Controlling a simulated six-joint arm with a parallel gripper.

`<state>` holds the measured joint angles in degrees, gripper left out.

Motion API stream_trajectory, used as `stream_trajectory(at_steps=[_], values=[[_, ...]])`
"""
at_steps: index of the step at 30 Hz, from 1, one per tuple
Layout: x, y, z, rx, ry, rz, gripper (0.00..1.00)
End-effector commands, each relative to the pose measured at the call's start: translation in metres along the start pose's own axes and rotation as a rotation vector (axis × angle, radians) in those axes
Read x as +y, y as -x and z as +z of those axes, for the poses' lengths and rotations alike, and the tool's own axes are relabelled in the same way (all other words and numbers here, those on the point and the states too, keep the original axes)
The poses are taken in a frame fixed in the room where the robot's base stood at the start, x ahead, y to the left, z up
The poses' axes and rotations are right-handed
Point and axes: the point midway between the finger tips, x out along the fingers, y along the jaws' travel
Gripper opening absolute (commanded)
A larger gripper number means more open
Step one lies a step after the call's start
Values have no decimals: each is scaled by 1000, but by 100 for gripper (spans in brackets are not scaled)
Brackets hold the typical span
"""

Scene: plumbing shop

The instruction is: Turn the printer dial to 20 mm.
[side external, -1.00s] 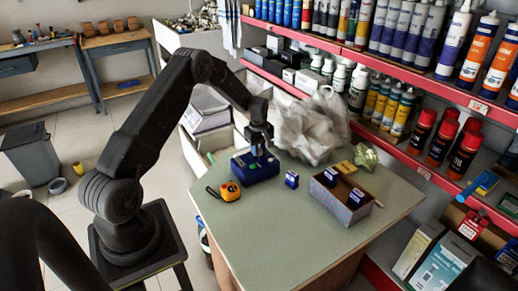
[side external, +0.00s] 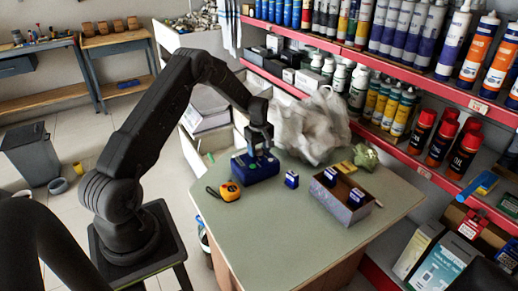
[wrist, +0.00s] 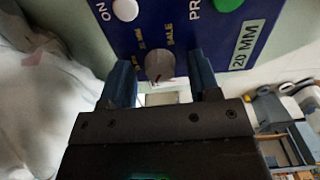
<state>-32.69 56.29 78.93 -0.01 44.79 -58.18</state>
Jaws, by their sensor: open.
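The blue printer (side external: 254,167) sits on the table's far left part, below my gripper (side external: 260,148). A small reddish mark shows at the dial's near edge. A pale label (wrist: 247,44) reads "20 MM". My gripper (wrist: 162,80) is open, with one blue finger on each side of the dial and gaps between. Which setting the dial points to, I cannot tell.
A white button (wrist: 125,9) and a green button (wrist: 227,3) lie near the dial. An orange tape measure (side external: 229,191), a small blue stamp (side external: 291,180) and a box (side external: 325,200) with blue stamps share the table. A plastic bag (side external: 312,125) stands behind.

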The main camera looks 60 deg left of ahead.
Motion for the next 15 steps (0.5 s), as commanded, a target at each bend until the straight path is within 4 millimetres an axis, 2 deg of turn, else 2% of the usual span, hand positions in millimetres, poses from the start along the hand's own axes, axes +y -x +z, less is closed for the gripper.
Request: stream_trajectory(at_steps=[5, 15], values=[[1, 14, 0, 1, 0, 2, 56], [1, 87, 0, 3, 0, 4, 56]])
